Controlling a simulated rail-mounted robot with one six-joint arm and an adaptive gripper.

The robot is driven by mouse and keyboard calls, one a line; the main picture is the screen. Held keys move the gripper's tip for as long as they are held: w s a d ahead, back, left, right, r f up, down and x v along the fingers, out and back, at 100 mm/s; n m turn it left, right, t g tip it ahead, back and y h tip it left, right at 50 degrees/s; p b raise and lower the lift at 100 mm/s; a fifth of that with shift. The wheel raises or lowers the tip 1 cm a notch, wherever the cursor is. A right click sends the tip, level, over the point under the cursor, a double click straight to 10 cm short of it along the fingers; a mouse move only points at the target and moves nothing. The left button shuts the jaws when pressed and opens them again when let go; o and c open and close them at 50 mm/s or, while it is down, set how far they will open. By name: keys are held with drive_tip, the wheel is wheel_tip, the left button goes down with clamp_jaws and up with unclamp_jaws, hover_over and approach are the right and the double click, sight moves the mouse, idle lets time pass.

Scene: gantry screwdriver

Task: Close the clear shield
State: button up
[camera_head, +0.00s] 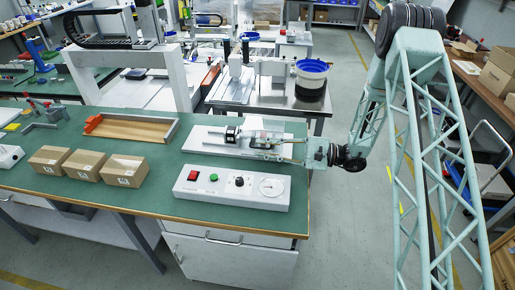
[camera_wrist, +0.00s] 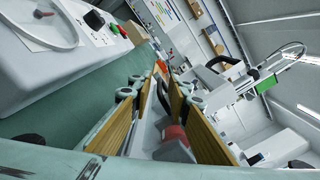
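The screwdriver fixture stands on a white base plate (camera_head: 205,139) at the right end of the green bench. It has a black part (camera_head: 232,134) at its left. Something pale and partly see-through (camera_head: 268,128) above it may be the clear shield, but its edges and its angle are hard to tell. My gripper (camera_head: 262,149) reaches in from the right, low in front of the fixture. In the wrist view my gripper (camera_wrist: 162,78) is open, with a gap between its brown-padded fingers. White fixture parts show behind and between them. I cannot tell whether a finger touches the shield.
A white control box (camera_head: 225,193) with buttons, knob and dial lies just in front of the fixture; it also shows in the wrist view (camera_wrist: 40,75). A wooden tray (camera_head: 130,129) and cardboard boxes (camera_head: 88,165) are to the left. Free green bench top (camera_head: 165,180) lies between.

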drive_tip(key=shift+s+d, duration=0.15)
drive_tip(key=shift+d, duration=1.45)
drive_tip(key=shift+s+d, duration=0.2)
drive_tip(key=shift+d, duration=1.35)
drive_tip(key=shift+s+d, duration=0.15)
drive_tip(key=shift+d, duration=1.65)
drive_tip(key=s+d, duration=0.1)
drive_tip(key=d, duration=1.4)
drive_tip(key=shift+s+d, duration=0.2)
drive_tip(key=shift+s, duration=0.15)
drive_tip(key=shift+r, duration=0.1)
